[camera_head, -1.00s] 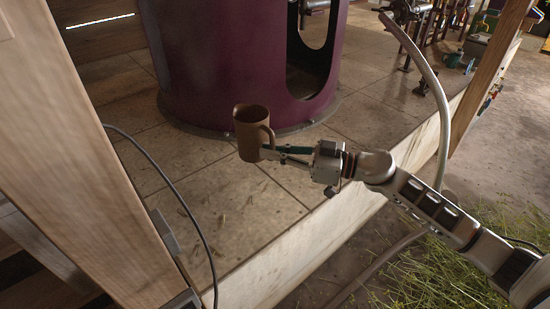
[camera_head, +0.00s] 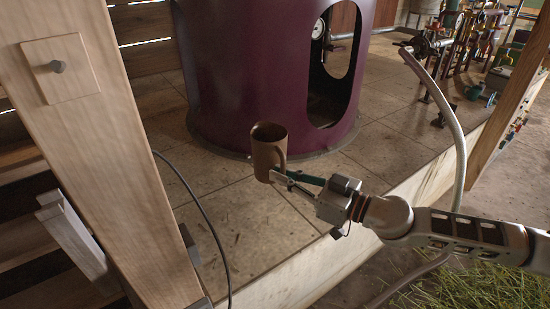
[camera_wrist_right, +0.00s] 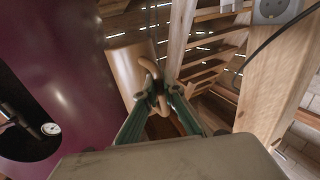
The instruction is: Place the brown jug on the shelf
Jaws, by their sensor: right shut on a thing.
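The brown jug (camera_head: 267,150) is upright in the head view, in front of the large purple vessel. My right gripper (camera_head: 283,178) is shut on the jug's handle side and holds it over the tiled platform. In the right wrist view the jug (camera_wrist_right: 127,70) lies ahead of the green fingers of my right gripper (camera_wrist_right: 158,98), which close at its handle. Slatted wooden boards (camera_wrist_right: 215,60) that may be the shelf show beyond the jug in the wrist view. My left gripper is not in view.
The purple vessel (camera_head: 240,70) with a dark opening stands close behind the jug. A wooden post (camera_head: 115,140) and a hanging black cable (camera_head: 205,215) are at the left.

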